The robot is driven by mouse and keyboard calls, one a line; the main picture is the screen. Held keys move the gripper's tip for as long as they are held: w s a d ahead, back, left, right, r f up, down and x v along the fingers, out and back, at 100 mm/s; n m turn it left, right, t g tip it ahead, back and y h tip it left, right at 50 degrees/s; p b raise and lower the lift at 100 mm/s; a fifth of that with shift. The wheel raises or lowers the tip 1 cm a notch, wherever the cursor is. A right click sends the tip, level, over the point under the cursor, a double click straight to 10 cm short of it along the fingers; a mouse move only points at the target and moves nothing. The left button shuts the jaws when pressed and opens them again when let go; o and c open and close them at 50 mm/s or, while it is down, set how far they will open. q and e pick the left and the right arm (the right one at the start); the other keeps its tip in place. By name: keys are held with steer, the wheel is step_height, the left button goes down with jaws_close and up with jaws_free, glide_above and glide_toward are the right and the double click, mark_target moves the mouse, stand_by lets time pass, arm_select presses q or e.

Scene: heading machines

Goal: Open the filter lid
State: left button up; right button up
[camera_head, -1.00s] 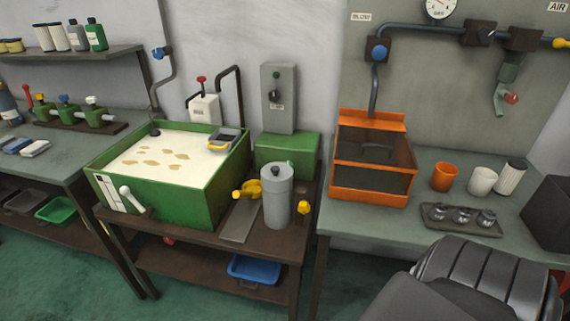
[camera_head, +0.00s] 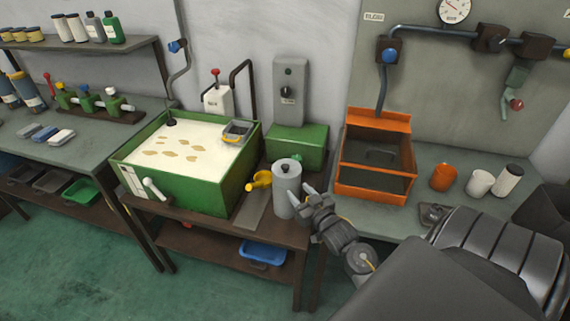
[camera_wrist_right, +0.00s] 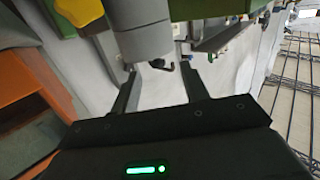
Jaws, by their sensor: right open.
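The filter is a grey upright cylinder (camera_head: 286,196) on the brown stand, left of the orange box. Its grey lid (camera_head: 287,165) with a small dark knob sits on top and looks shut. My right gripper (camera_head: 305,200) is open and empty, just right of the filter body and below the lid. In the right wrist view the filter body (camera_wrist_right: 145,38) shows beyond my two parted fingers (camera_wrist_right: 160,72). I cannot tell whether a finger touches it. My left gripper is not in view.
A yellow fitting (camera_head: 260,180) sticks out left of the filter. The green tank (camera_head: 190,188) with pale liquid stands further left, and a green block (camera_head: 298,143) behind. The orange box (camera_head: 374,188) stands close on the right, beside several cups.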

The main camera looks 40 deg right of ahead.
mark_target(287, 169)
steer(key=shift+t, duration=0.5)
steer(key=w+d, duration=0.1)
steer(key=w, duration=0.2)
steer(key=w+d+r+p, duration=0.1)
steer(key=w, duration=0.3)
steer(key=w+d+r+p, duration=0.1)
steer(key=w, duration=0.3)
jaws_close()
